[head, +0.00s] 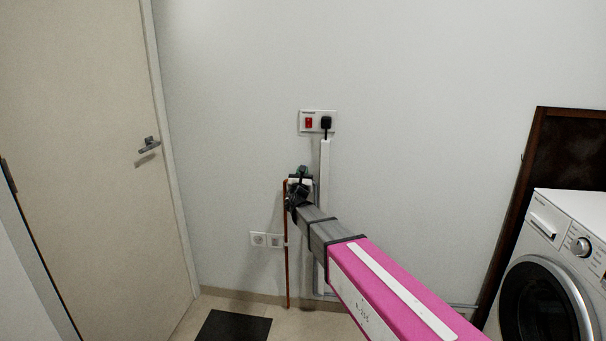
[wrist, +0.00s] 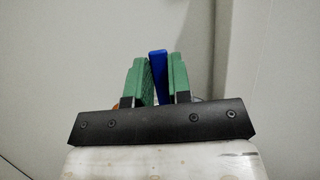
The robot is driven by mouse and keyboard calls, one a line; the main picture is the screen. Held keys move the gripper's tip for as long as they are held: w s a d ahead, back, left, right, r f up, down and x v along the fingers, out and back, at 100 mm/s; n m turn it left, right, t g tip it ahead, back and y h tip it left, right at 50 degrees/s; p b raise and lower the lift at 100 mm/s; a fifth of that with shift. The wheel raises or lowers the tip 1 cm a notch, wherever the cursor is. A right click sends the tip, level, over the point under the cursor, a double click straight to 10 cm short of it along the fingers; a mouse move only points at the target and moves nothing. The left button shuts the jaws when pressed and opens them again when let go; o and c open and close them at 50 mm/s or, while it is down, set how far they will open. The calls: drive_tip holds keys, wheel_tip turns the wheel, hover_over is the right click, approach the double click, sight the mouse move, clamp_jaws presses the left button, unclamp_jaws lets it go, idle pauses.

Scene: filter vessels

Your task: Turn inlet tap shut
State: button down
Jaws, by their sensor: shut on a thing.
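My gripper (wrist: 158,80) shows in the wrist view with two green-padded fingers closed around a thin blue tap handle (wrist: 158,65). The handle stands upright between the pads. In the head view my gripper (head: 298,185) is at the far wall, at the top of a vertical copper pipe (head: 287,250). There it covers most of the tap and the fitting, so the handle cannot be made out in that view. The body of the tap is hidden behind the gripper's dark bracket in the wrist view.
A socket with a red switch and black plug (head: 318,122) is on the wall above, with white trunking (head: 325,165) below it. Low wall outlets (head: 266,240) are left of the pipe. A dark mat (head: 234,326) lies on the floor. A washing machine (head: 548,265) stands right; a door (head: 85,150) is left.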

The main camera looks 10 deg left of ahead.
drive_tip(key=c, duration=1)
unclamp_jaws()
drive_tip(key=shift+c, duration=0.2)
drive_tip(key=shift+s, duration=0.1)
drive_tip(key=v, duration=1)
drive_tip(key=shift+s+f, duration=0.25)
drive_tip(key=s+d+f+m+g+h, duration=0.25)
drive_tip(key=d+f+m+g, duration=0.2)
drive_tip(key=d+m, duration=0.4)
drive_tip(key=s+d+f+m+g+h, duration=0.2)
drive_tip(key=d+f+m+g+h, duration=0.3)
drive_tip(key=d, duration=0.6)
drive_tip(key=s+d+f+m+g+h, duration=0.2)
drive_tip(key=d+f+m+g, duration=0.2)
drive_tip(key=d+m, duration=0.5)
drive_tip(key=s+d+f+m+g+y, duration=0.2)
drive_tip(key=s+f+m+g+y, duration=0.2)
drive_tip(key=s, duration=0.4)
drive_tip(key=s+d+f+m+g+y, duration=0.2)
drive_tip(key=s+f+m+g+y, duration=0.3)
drive_tip(key=s+m, duration=0.4)
wheel_tip(320, 180, down, 2)
drive_tip(key=shift+d+f+y, duration=0.1)
drive_tip(key=shift+d+y, duration=0.3)
drive_tip(key=shift+y, duration=0.25)
